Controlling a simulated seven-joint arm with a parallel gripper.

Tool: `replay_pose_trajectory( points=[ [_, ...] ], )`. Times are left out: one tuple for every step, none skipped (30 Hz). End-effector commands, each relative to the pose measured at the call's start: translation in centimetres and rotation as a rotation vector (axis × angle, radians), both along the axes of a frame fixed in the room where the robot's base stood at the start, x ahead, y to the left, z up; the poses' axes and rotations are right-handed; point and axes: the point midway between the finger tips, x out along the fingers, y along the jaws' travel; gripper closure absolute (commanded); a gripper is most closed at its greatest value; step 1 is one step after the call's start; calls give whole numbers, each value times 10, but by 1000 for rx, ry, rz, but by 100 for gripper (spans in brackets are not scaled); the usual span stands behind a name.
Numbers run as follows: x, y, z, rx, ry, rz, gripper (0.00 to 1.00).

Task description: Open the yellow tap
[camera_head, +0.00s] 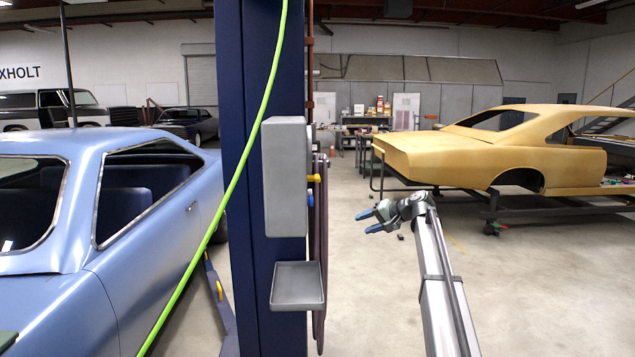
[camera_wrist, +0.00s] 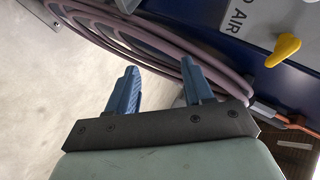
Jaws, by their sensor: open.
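The yellow tap (camera_head: 314,178) sticks out from the right side of a grey box (camera_head: 285,180) on a dark blue post. It also shows at the upper right of the wrist view (camera_wrist: 284,49), beside a grey plate with partial lettering "AIR". My gripper (camera_head: 362,222) is to the right of the tap and a little lower in the head view, apart from it. In the wrist view its two blue fingers (camera_wrist: 159,68) are spread with nothing between them, and the tap lies off to their right. The fingers point toward coiled mauve hose.
A blue tap (camera_head: 310,200) sits just below the yellow one. The mauve hose (camera_head: 320,250) hangs beside the post, above and behind a grey tray (camera_head: 298,286). A green hose (camera_head: 228,192) crosses the post's front.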

Motion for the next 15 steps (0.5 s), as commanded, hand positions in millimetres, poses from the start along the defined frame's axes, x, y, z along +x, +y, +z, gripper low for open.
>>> replay_pose_trajectory(
  points=[
    [18, 3, 27, 57, -13, 17, 49],
    [23, 6, 39, 95, -18, 27, 49],
    [30, 10, 51, 148, -20, 42, 49],
    [35, 12, 58, 188, -19, 53, 49],
    [39, 15, 66, 229, -19, 65, 49],
    [44, 18, 76, 284, -16, 81, 49],
    [46, 21, 84, 324, -15, 93, 49],
    [47, 23, 92, 363, -14, 106, 49],
    [47, 25, 101, 413, -9, 121, 49],
    [47, 27, 107, 448, -7, 132, 49],
    [46, 29, 113, 480, -4, 143, 49],
    [44, 30, 119, 519, 2, 156, 49],
    [42, 31, 123, 543, 5, 164, 49],
    [40, 33, 126, 565, 10, 173, 49],
    [37, 34, 130, 591, 17, 181, 49]
  ],
)
